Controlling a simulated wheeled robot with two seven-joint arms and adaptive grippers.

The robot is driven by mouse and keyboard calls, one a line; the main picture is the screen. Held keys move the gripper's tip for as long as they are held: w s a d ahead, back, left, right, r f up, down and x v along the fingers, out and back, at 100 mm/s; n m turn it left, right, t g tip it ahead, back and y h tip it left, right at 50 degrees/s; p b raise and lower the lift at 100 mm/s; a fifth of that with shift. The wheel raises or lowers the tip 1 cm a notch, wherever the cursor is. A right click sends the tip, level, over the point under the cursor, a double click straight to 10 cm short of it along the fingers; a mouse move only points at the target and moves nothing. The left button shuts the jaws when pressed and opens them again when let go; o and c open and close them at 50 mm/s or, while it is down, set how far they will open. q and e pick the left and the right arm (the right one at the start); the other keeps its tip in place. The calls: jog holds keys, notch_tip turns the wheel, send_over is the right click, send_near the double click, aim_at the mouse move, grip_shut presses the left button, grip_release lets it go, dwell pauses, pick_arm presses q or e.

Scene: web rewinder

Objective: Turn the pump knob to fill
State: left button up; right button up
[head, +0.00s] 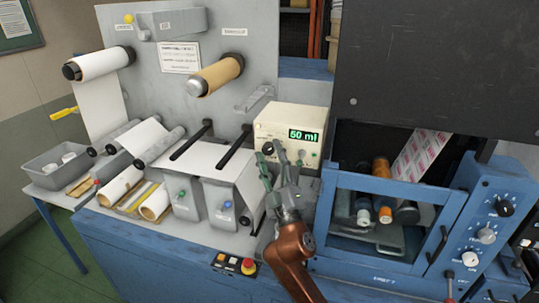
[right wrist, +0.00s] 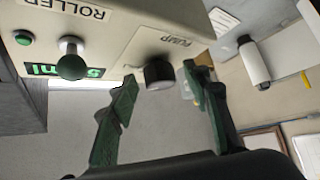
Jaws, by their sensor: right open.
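The cream pump box (head: 262,128) stands on the machine bench with a green display (head: 304,135) reading 50 ml. Its black pump knob (head: 267,149) sits at the left of the front face, close to my fingertips. My right gripper (head: 272,158) is open in front of the box. In the right wrist view, which looks upside down, the pump knob (right wrist: 158,74) appears between the two open fingertips of my right gripper (right wrist: 160,82), below the PUMP label. I cannot tell whether either finger touches it. My left gripper is not in view.
A second round knob (right wrist: 71,62) and a green button (right wrist: 24,37) are on the same panel. Rollers with white web (head: 205,155) lie left of the box. A blue-framed machine (head: 345,180) stands close on the right. A red stop button (head: 249,266) is at the bench front.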

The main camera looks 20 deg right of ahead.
jog(key=v, duration=1.1)
jog(key=shift+s+f, duration=0.2)
jog(key=shift+s, duration=0.15)
jog(key=shift+d+f, duration=0.1)
